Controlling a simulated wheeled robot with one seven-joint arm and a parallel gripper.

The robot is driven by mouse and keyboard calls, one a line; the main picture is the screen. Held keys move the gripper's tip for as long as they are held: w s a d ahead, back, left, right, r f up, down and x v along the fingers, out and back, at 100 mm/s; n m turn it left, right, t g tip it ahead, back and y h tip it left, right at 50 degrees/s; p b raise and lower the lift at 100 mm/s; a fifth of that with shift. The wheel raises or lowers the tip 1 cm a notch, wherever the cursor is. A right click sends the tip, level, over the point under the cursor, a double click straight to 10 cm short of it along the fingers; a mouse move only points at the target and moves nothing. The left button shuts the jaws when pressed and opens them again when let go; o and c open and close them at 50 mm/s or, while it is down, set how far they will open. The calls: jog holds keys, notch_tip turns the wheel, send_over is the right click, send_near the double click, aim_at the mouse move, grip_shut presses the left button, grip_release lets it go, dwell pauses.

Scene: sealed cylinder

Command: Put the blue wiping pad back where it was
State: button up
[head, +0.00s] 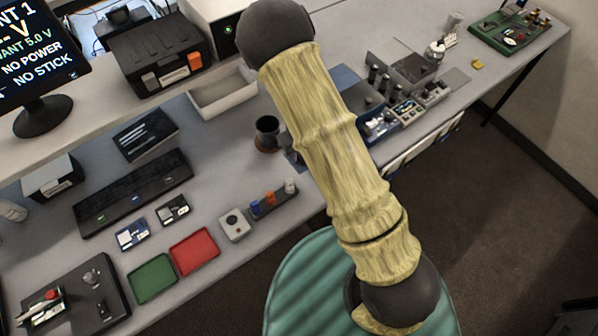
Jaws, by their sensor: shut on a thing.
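My gripper is not visible in the head view; my arm's pale, bark-textured link with dark round joints crosses the middle of the picture and hides part of the bench. I cannot make out a blue wiping pad for certain, in a gripper or on the bench. A flat dark-blue patch (345,78) lies on the bench just right of my arm, and I cannot tell what it is. A small dark tray (268,204) left of my arm holds small orange, blue and white items.
The grey bench carries a green tray (152,278), a red tray (195,251), a dark cup (267,131), a white open bin (222,93), a keyboard-like black bar (133,193) and a monitor (38,60). Devices (408,108) crowd the right side. Dark floor (490,210) lies clear at right.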

aim_at(299, 169)
notch_tip(299, 169, down, 5)
jog(key=shift+d+f+p, duration=0.1)
jog(key=shift+d+p, duration=0.05)
jog(key=shift+p, duration=0.4)
jog(key=shift+f, duration=0.1)
jog(key=shift+s+a, duration=0.1)
jog(key=shift+a, duration=0.15)
jog(key=shift+d+f+p, duration=0.1)
jog(key=shift+f+p, duration=0.45)
jog(key=shift+f, duration=1.55)
jog(key=shift+f, duration=0.1)
jog(key=o, duration=1)
jog(key=shift+c, duration=0.2)
